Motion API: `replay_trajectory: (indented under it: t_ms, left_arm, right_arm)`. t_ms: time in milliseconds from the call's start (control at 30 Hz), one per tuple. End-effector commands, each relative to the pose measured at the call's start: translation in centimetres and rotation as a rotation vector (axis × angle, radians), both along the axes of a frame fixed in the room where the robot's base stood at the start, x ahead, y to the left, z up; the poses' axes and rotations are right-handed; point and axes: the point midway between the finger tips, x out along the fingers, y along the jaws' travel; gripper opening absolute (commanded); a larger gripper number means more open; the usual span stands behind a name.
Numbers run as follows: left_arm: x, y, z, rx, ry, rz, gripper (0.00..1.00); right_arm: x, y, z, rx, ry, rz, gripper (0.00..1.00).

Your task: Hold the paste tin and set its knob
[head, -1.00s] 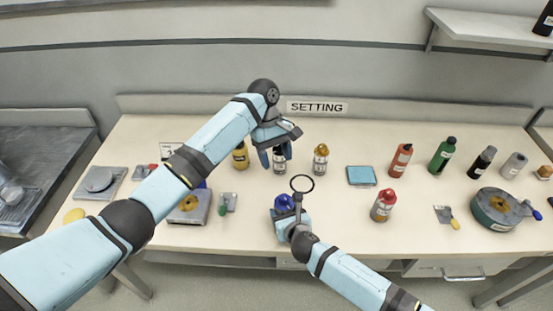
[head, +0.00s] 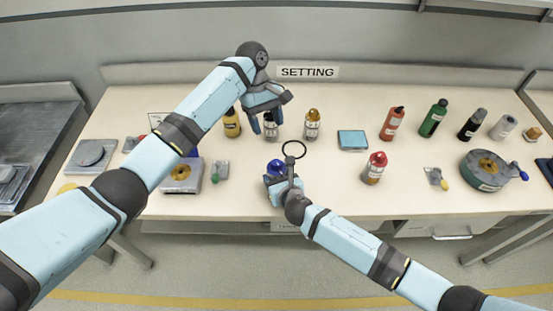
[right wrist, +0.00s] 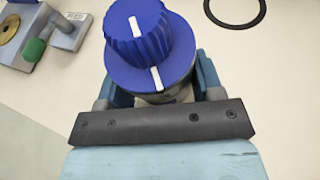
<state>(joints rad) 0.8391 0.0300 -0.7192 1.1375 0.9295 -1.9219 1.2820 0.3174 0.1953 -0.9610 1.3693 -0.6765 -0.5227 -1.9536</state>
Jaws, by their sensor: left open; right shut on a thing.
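The paste tin (head: 275,167) has a blue knob and stands near the front of the bench, upright as far as I can see. My right gripper (head: 281,180) is shut on it from the front. In the right wrist view the ribbed blue knob (right wrist: 140,35) carries a white line, and the blue collar (right wrist: 165,68) below has a white mark. The line points roughly toward the mark; I cannot tell if they line up exactly. The tin's lower body is mostly hidden. My left gripper (head: 266,119) is open, farther back, by a dark-labelled bottle (head: 270,131), apart from the tin.
A black ring (head: 293,143) lies just behind the tin. A yellow bottle (head: 232,124), an amber-capped bottle (head: 312,125) and a red-capped bottle (head: 375,168) stand around. A blue pad (head: 352,140) lies behind. A round grey device (head: 486,170) is at right.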

Motion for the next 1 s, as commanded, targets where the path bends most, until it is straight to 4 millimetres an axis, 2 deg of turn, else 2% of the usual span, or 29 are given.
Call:
replay_trajectory:
  t_ms: [400, 433, 533, 833, 1000]
  left_arm:
    - [0.0, 0.0, 0.0, 0.0, 0.0, 0.0, 0.57]
    - [0.0, 0.0, 0.0, 0.0, 0.0, 0.0, 0.57]
    - [0.0, 0.0, 0.0, 0.0, 0.0, 0.0, 0.57]
    - [0.0, 0.0, 0.0, 0.0, 0.0, 0.0, 0.57]
    - [0.0, 0.0, 0.0, 0.0, 0.0, 0.0, 0.57]
  right_arm:
    - [0.0, 0.0, 0.0, 0.0, 0.0, 0.0, 0.33]
    - [0.0, 0.0, 0.0, 0.0, 0.0, 0.0, 0.67]
    - [0.0, 0.0, 0.0, 0.0, 0.0, 0.0, 0.9]
    - [-0.1, 0.0, 0.0, 0.0, 0.0, 0.0, 0.9]
    - [-1.7, -0.8, 0.7, -0.001, 0.0, 0.0, 0.9]
